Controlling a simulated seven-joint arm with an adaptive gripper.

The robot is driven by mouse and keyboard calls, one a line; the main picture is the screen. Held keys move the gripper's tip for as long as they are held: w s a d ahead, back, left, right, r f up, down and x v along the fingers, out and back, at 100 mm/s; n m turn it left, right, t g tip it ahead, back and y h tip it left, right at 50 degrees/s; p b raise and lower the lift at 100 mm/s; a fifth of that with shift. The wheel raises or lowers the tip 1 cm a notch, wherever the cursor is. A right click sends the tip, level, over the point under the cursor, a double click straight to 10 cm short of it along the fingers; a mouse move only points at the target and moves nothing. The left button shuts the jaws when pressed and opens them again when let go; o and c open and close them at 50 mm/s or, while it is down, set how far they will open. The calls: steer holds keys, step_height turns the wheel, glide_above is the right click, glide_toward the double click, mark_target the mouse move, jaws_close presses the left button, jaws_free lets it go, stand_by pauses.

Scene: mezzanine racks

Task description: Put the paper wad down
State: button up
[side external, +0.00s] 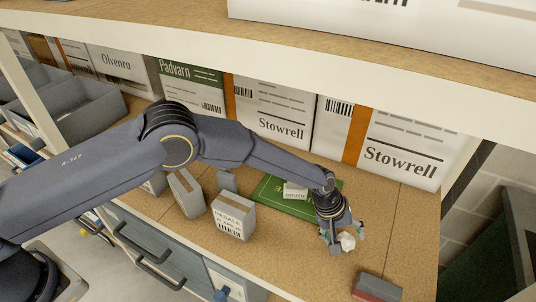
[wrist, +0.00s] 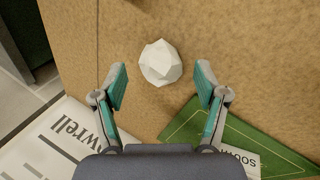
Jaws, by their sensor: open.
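The paper wad (wrist: 160,63) is a white, faceted lump on the tan shelf board. In the wrist view it lies just beyond and between my open fingertips, with a gap on both sides. My gripper (wrist: 161,80) has teal finger pads spread apart and holds nothing. In the side external view the paper wad (side external: 347,241) shows beside my gripper (side external: 342,240), which points down at the shelf. Whether the wad touches a finger is hard to tell in that view.
A green mat (side external: 275,194) with a small white "SOUTH" label lies behind my gripper. Small grey boxes (side external: 234,217) stand to the left. A red and grey box (side external: 377,288) sits near the front edge. Large Stowrell cartons (side external: 273,112) line the back. An upper shelf hangs above.

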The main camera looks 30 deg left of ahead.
steer(key=v, duration=0.5)
steer(key=shift+s+a+r, duration=0.1)
steer(key=shift+a+r, duration=0.05)
steer(key=shift+r, duration=0.2)
